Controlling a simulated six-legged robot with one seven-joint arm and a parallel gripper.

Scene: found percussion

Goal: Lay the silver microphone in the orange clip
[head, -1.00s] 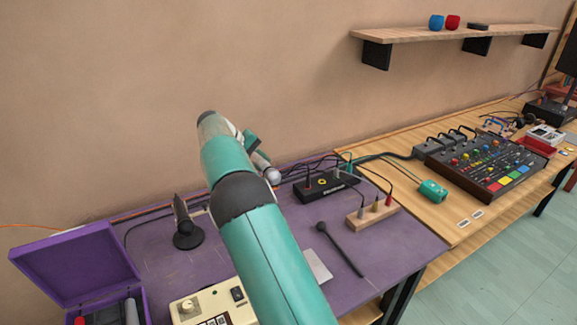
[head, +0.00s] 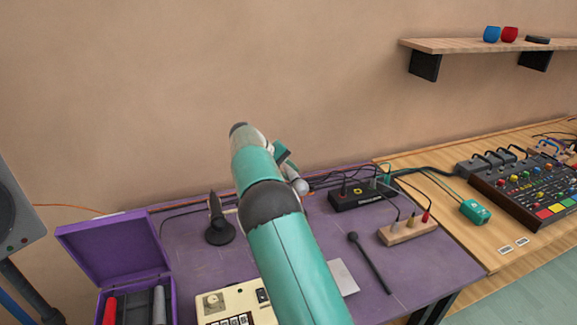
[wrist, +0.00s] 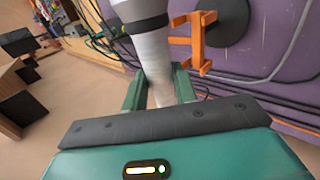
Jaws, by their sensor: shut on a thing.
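The silver microphone (wrist: 152,45) is between the green fingers of my gripper (wrist: 157,88) in the wrist view. It has a dark band and runs up out of the picture. My gripper is shut on it. The orange clip (wrist: 197,40) stands just right of the microphone in the wrist view, apart from it in the picture. In the head view my gripper (head: 285,158) is above the back of the purple table (head: 190,265), with a silvery rounded end of the microphone (head: 299,187) below it. I cannot make out the orange clip in the head view; my arm may hide it.
A black stand (head: 219,230) and an open purple case (head: 115,245) are left of my arm. A black box (head: 360,195) with cables, a wooden block with plugs (head: 408,232) and a black mallet (head: 370,262) lie to the right. The wall is close behind.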

